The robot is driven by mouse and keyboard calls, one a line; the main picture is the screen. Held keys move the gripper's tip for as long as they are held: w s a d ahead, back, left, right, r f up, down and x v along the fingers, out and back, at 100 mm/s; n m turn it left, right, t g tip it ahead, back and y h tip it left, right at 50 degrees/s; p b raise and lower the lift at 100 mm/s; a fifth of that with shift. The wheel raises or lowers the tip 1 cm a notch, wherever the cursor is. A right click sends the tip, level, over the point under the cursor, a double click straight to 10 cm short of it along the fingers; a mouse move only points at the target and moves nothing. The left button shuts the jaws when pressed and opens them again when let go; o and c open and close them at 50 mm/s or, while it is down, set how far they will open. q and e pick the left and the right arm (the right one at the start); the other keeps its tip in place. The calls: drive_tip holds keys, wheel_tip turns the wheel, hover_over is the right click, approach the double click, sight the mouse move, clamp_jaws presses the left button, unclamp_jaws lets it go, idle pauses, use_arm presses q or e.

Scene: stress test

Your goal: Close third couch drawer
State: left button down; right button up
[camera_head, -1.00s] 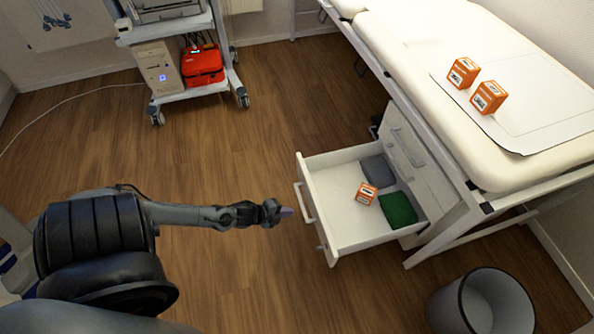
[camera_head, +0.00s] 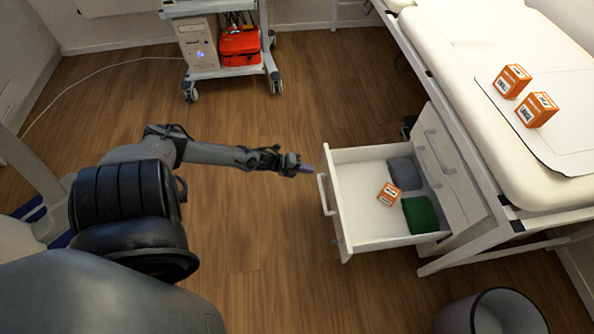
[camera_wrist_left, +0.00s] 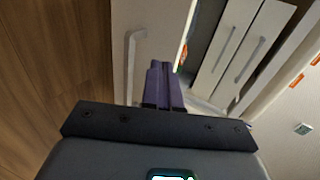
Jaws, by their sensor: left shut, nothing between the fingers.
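An open white drawer (camera_head: 355,170) sticks out of the cabinet under the couch (camera_head: 480,80). It holds an orange-and-white box (camera_head: 389,194), a green folded item (camera_head: 420,215) and a grey folded item (camera_head: 404,173). Its front has a pale bar handle (camera_head: 326,195). My left gripper (camera_head: 309,170) is shut and empty, just left of the drawer front near the handle's upper end. In the left wrist view its purple fingers (camera_wrist_left: 162,82) are together, with the drawer handle (camera_wrist_left: 130,65) to their left. Whether they touch the drawer is unclear. My right gripper is not in view.
Two orange boxes (camera_head: 512,81) (camera_head: 537,109) lie on the couch's paper sheet. A grey bin (camera_head: 492,312) stands on the floor at the lower right. A wheeled cart (camera_head: 232,72) with a red bag stands at the back. The wooden floor left of the drawer is clear.

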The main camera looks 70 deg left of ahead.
sight(329, 170)
use_arm(q)
drive_tip(key=b+x, duration=0.1)
drive_tip(key=x, duration=0.1)
drive_tip(key=b+x, duration=0.1)
drive_tip(key=x, duration=0.1)
drive_tip(key=shift+w+r, duration=0.15)
drive_tip(key=shift+r, duration=0.2)
drive_tip(key=shift+w+d+r+b, duration=0.1)
drive_tip(key=shift+w+d+b, duration=0.1)
drive_tip(key=shift+w, duration=0.25)
drive_tip(key=shift+w+d+r+b, duration=0.1)
drive_tip(key=shift+w+b, duration=0.05)
drive_tip(key=shift+w, duration=0.25)
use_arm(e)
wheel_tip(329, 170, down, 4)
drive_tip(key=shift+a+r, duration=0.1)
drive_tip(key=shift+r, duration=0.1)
use_arm(q)
drive_tip(key=shift+w, duration=0.1)
